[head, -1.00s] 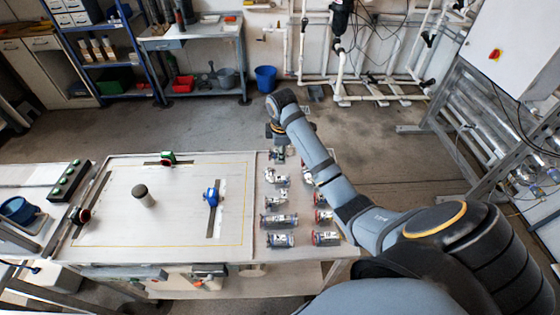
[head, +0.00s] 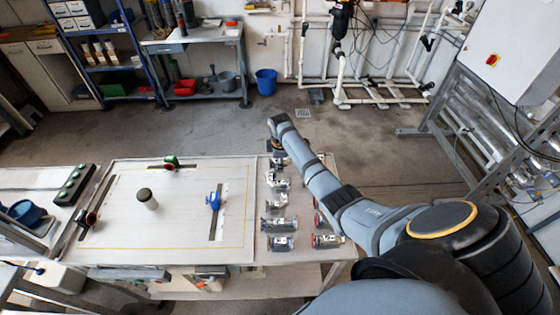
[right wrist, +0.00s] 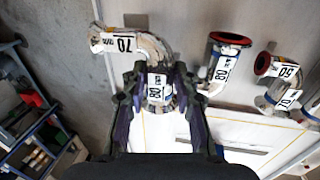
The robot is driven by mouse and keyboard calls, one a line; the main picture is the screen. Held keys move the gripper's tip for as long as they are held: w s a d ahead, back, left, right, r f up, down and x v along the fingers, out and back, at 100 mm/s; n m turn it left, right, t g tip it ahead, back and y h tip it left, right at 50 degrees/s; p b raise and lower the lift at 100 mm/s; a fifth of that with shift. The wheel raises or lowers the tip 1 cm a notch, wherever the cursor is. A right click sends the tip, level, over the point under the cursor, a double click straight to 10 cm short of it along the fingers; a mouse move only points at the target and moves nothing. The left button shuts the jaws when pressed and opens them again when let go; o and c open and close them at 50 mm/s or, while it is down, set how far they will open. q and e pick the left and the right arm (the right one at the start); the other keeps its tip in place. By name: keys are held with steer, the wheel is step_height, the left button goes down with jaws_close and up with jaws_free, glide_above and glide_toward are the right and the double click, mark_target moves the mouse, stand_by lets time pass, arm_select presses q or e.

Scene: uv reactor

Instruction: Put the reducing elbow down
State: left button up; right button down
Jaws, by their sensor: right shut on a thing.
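The reducing elbow (right wrist: 158,92) shows in the right wrist view as a pale metal fitting with a white label. My right gripper (right wrist: 160,72) is shut on it, one dark finger on each side. Its lower part is partly hidden between the fingers. In the head view my right gripper (head: 279,146) is over the far right part of the table, at the far end of the rows of fittings. The arm hides most of it there, and I cannot tell whether the elbow touches the table. My left gripper is not in view.
A grey cylinder (head: 147,199) and blue clamp (head: 214,201) stand on the left panel. Floor lies beyond the table's far edge.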

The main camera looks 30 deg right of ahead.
steer(key=shift+f, duration=0.1)
steer(key=shift+f, duration=0.5)
steer(key=c, duration=1)
jaws_free()
steer(key=shift+r, duration=0.4)
steer(key=r, duration=0.4)
steer(key=s+a+r, duration=0.1)
steer(key=r, duration=0.3)
steer(key=s+r+b, duration=0.1)
steer(key=r, duration=0.3)
steer(key=shift+a+r, duration=0.1)
steer(key=shift+a, duration=0.05)
